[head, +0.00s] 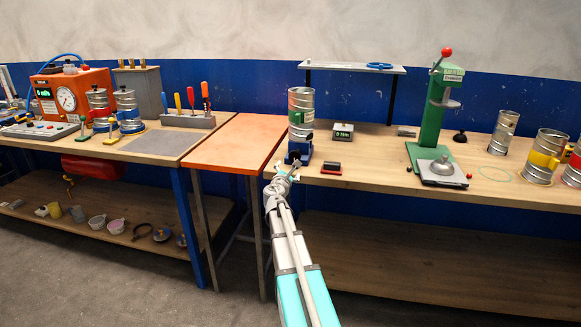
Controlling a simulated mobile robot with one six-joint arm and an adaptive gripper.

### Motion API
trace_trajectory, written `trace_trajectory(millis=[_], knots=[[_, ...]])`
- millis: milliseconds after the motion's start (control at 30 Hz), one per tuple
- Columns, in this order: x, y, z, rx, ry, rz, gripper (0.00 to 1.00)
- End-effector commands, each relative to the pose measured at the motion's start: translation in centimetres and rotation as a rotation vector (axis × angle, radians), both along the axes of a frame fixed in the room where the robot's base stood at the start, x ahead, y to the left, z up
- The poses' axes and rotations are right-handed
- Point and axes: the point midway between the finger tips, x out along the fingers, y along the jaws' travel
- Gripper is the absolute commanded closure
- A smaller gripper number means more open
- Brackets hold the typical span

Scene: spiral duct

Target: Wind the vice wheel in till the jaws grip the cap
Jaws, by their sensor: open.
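The dark blue vice (299,149) stands near the left end of the right-hand wooden bench. A metal duct cylinder (302,108) with a green and red marking rises upright above it. I cannot make out the cap or the vice wheel as separate parts at this size. Whether the vice jaws touch what is between them is also too small to tell. My gripper (286,174) is at the bench's front edge, just in front of and below the vice. It is open. Its fingertips are small and partly overlap the vice's front, so contact cannot be told.
A small display box (343,131) and a red-and-black block (331,167) lie right of the vice. A green press (433,125) stands farther right, beside several metal duct pieces. An orange-topped table (235,140) adjoins on the left. A grey shelf (352,67) stands behind.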

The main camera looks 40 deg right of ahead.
Motion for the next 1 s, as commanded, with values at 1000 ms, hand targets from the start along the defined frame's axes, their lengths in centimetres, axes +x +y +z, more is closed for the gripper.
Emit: trace_trajectory(millis=[1000], knots=[[-0.86,1.08,-0.07,-0.248,0.289,0.001,0.0]])
